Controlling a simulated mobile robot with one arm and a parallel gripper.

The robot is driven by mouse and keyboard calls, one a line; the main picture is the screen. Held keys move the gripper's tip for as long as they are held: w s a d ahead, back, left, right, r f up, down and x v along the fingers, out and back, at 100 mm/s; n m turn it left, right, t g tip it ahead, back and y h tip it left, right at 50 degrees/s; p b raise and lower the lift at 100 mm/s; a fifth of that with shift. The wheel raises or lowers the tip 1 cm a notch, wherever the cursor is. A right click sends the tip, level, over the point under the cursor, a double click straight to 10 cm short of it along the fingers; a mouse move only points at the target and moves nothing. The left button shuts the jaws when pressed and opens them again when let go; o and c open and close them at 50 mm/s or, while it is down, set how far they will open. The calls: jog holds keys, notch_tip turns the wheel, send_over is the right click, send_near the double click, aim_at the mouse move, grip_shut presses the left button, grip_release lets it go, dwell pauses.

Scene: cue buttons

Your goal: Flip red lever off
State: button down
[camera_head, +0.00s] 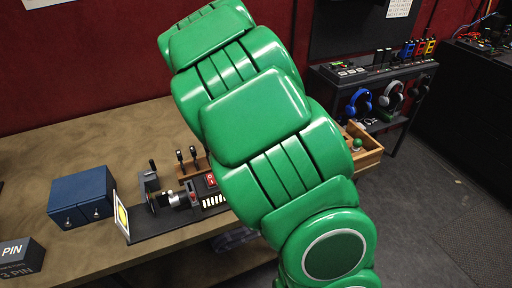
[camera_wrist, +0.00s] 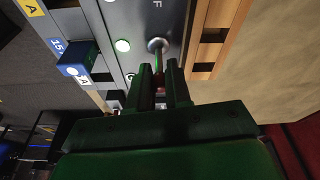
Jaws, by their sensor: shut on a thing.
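In the wrist view my gripper (camera_wrist: 160,72) points at a grey panel (camera_wrist: 130,15), its two dark fingers shut around a thin lever. The lever's round metal base (camera_wrist: 157,44) shows just beyond the fingertips. A bit of red shows low between the fingers; most of the lever is hidden by them. A letter F is printed on the panel above the base. In the head view my green arm covers the gripper and part of the bench, and the red lever cannot be made out there.
A round white-green light (camera_wrist: 122,45) and a blue block (camera_wrist: 75,58) are left of the lever. A wooden slotted rack (camera_wrist: 209,40) is close on the right. In the head view, a blue box (camera_head: 82,197) and a dark device (camera_head: 160,220) stand on the wooden bench (camera_head: 75,145).

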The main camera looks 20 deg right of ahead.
jog(key=shift+a+r+h, duration=0.1)
jog(key=shift+a+h, duration=0.3)
jog(key=shift+h, duration=0.55)
jog(key=shift+a+h, duration=0.4)
jog(key=shift+h, duration=0.55)
jog(key=shift+s+a+f+h, duration=0.15)
jog(key=shift+a+h, duration=0.25)
jog(key=shift+h, duration=0.65)
jog(key=shift+w+a+f+h, duration=0.1)
jog(key=shift+a+h, duration=0.3)
jog(key=shift+h, duration=0.65)
jog(key=c, duration=1.1)
grip_release()
jog(key=shift+a, duration=0.1)
jog(key=v, duration=0.7)
jog(key=shift+a+r, duration=0.1)
jog(key=shift+a, duration=0.35)
